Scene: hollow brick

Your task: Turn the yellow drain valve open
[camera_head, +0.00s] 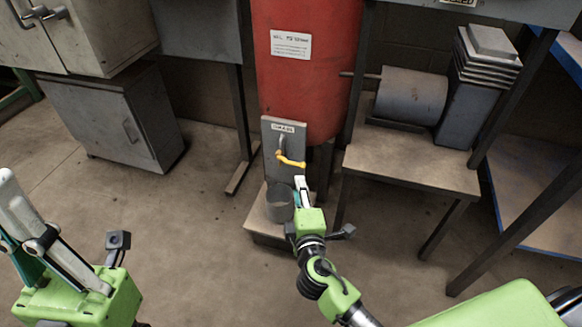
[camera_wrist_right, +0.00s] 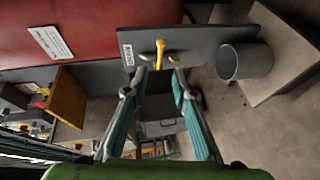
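The yellow drain valve handle (camera_head: 290,161) sits on a grey upright panel (camera_head: 269,140) in front of the red tank. In the head view the handle slopes slightly down to the right. My right gripper (camera_head: 300,184) is just below and right of the handle. In the right wrist view the yellow handle (camera_wrist_right: 160,52) shows just beyond the fingertips of my right gripper (camera_wrist_right: 161,74). The fingers are spread with nothing visible between them, and no contact can be made out.
A grey bucket (camera_head: 279,203) stands on a low platform (camera_head: 262,235) below the valve. The red tank (camera_head: 306,60) rises behind. A bench with a motor (camera_head: 410,95) stands to the right, a grey cabinet (camera_head: 112,120) to the left. The floor between is clear.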

